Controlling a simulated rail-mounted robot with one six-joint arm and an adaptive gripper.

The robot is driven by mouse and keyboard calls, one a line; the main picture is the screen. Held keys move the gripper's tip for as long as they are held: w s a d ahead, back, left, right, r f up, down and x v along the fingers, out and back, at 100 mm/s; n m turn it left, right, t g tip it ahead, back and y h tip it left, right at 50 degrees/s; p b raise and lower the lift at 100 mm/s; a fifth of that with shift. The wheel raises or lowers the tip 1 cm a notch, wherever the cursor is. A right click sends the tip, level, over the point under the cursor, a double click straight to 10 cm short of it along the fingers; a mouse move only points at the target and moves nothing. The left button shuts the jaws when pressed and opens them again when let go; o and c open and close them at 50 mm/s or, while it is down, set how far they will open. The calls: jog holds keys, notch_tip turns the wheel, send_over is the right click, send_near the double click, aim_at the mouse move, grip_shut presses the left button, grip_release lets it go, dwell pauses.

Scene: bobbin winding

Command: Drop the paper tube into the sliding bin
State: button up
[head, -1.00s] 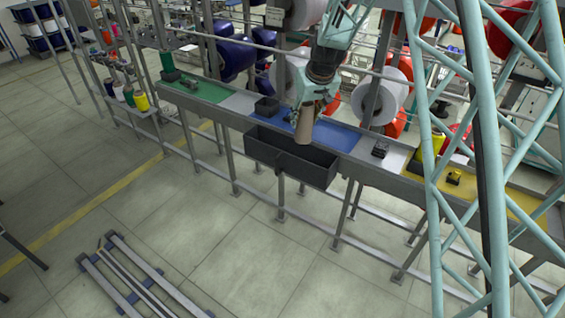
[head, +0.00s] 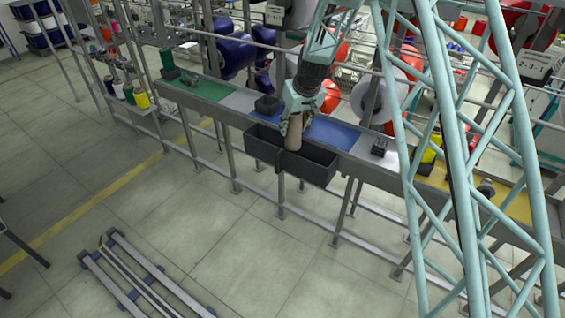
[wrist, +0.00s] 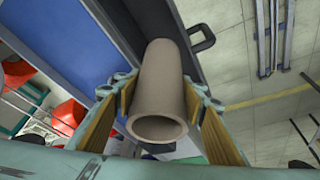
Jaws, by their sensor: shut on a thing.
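The paper tube (head: 294,134) is a plain brown-grey hollow cylinder. My gripper (head: 290,118) is shut on it. In the wrist view the tube (wrist: 160,90) sits between the two wood-coloured finger pads of my gripper (wrist: 158,103), its open end facing the camera. The sliding bin (head: 318,170) is a long dark box with a divider, hung along the front of the workbench. In the head view the tube's lower end overlaps the bin near its divider; I cannot tell how deep it reaches. The bin also shows in the wrist view (wrist: 202,75), with a handle.
The bench carries a green mat (head: 205,88), a blue mat (head: 332,131) and a yellow mat (head: 505,202). A small black box (head: 267,104) stands left of my gripper and a small dark device (head: 380,147) to the right. Spools fill the racks behind.

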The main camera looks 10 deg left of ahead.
aim_at(297, 127)
jog(key=shift+f, duration=0.1)
jog(key=shift+f+b, duration=1)
jog(key=shift+f, duration=1.85)
jog(key=o, duration=0.9)
jog(key=shift+o, duration=0.2)
jog(key=shift+s+r, duration=0.1)
jog(key=shift+r, duration=0.1)
jog(key=shift+v, duration=3.75)
jog(key=shift+r, duration=0.1)
